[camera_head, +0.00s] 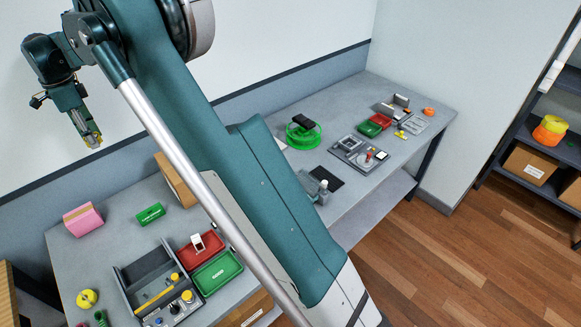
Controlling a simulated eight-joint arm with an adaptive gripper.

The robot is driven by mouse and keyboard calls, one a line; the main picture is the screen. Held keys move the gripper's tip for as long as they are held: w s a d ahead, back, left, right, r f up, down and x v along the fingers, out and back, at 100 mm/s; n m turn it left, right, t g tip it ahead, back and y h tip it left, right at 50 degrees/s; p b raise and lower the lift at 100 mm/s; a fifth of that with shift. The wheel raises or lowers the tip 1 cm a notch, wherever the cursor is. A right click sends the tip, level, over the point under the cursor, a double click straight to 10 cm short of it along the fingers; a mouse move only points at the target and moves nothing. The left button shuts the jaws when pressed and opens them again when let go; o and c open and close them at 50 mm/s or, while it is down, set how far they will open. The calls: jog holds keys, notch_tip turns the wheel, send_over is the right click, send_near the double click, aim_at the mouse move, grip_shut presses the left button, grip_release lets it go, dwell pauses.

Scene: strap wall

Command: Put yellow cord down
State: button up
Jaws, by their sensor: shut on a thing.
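My gripper (91,138) hangs at the upper left, pointing down, above the back left part of the table and well apart from it. A separate round yellow object (87,298) lies on the table (95,262) at the near left.
A pink block (83,220) and a green box (151,214) stand below my gripper. A grey tray unit (152,278) with red (201,249) and green bins (216,272) is nearer. My arm crosses the middle and hides some table. A green ring (303,139) lies farther right.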

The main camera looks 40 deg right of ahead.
jog(key=shift+d+r, duration=0.15)
jog(key=shift+r, duration=0.6)
jog(key=s+d+m, duration=0.3)
jog(key=d, duration=1.2)
jog(key=s+d+m, duration=0.2)
jog(key=s+d, duration=0.2)
jog(key=d, duration=1.1)
jog(key=s+d+m, duration=0.3)
jog(key=d, duration=1.1)
jog(key=s+d+m, duration=0.9)
jog(key=s+d, duration=2.3)
notch_tip(320, 180, down, 22)
jog(key=shift+a, duration=0.15)
jog(key=shift+f, duration=0.15)
jog(key=shift+f, duration=3)
